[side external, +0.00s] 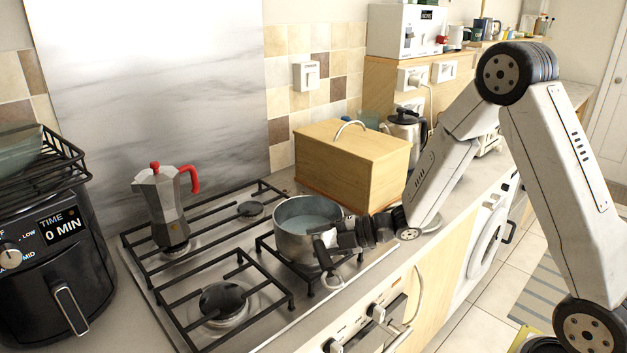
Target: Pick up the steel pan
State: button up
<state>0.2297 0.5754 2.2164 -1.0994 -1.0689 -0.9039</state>
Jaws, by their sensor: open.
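The steel pan (296,246) stands upright on the front right burner grate of the hob. It is a small round pot with a pale, bluish inside. My gripper (322,257) is open at the pan's right front side, with its fingers close to the wall and a dark piece that may be the handle. I cannot tell whether the fingers touch the pan. The pan's right side is partly hidden by my gripper.
A moka pot (163,207) with a red handle stands on the back left of the hob (150,283). A wooden bread box (352,166) stands close behind the pan, with a kettle (404,130) to its right. A black air fryer (52,262) is at far left. The front left burner is free.

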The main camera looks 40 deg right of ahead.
dwell(0.4)
jog(key=c, duration=0.8)
jog(key=shift+f, duration=0.1)
grip_shut()
jog(key=shift+s+f, duration=0.15)
dwell(0.4)
